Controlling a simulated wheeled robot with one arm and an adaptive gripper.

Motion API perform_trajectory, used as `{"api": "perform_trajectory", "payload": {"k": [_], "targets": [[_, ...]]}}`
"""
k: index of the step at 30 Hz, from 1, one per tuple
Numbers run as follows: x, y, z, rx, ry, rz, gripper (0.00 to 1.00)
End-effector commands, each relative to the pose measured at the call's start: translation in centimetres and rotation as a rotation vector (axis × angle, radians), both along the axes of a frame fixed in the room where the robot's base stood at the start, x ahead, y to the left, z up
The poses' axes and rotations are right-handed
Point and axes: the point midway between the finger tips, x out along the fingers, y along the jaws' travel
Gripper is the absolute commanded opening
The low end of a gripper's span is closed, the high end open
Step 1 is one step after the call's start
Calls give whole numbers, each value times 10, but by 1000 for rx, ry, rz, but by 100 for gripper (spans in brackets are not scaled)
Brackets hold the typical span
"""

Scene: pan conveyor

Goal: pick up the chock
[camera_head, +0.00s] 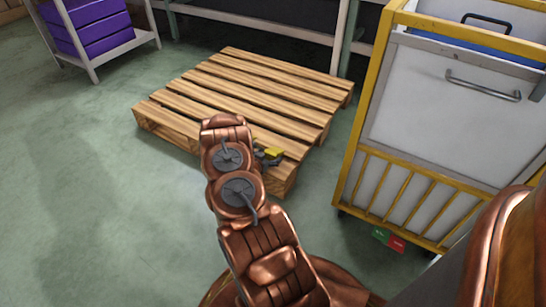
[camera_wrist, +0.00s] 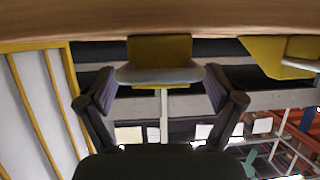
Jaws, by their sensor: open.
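The yellow thing with a grey edge that looks like the chock (camera_wrist: 160,50) is at the top middle of the wrist view, against the pallet's wood. A yellow piece of it or of another thing also shows in the head view (camera_head: 273,153), by the near corner of the wooden pallet (camera_head: 245,85). My gripper (camera_wrist: 160,76) is open, with its two fingertips apart to either side of the yellow thing and slightly short of it. Whether they touch it cannot be told. My arm hides most of this spot in the head view.
A second yellow piece (camera_wrist: 275,58) is to the right in the wrist view. A yellow-framed white cart (camera_head: 450,110) stands right of the pallet. A shelf with purple bins (camera_head: 90,28) is at the back left. The green floor (camera_head: 80,180) on the left is clear.

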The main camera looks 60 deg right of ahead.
Motion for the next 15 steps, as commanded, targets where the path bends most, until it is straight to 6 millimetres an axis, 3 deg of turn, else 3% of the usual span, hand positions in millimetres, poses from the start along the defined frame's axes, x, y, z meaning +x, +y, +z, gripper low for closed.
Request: {"api": "perform_trajectory", "payload": {"k": [7, 15], "targets": [[3, -30, -12, 1, -1, -2, 92], [5, -36, -12, 1, 0, 1, 92]]}}
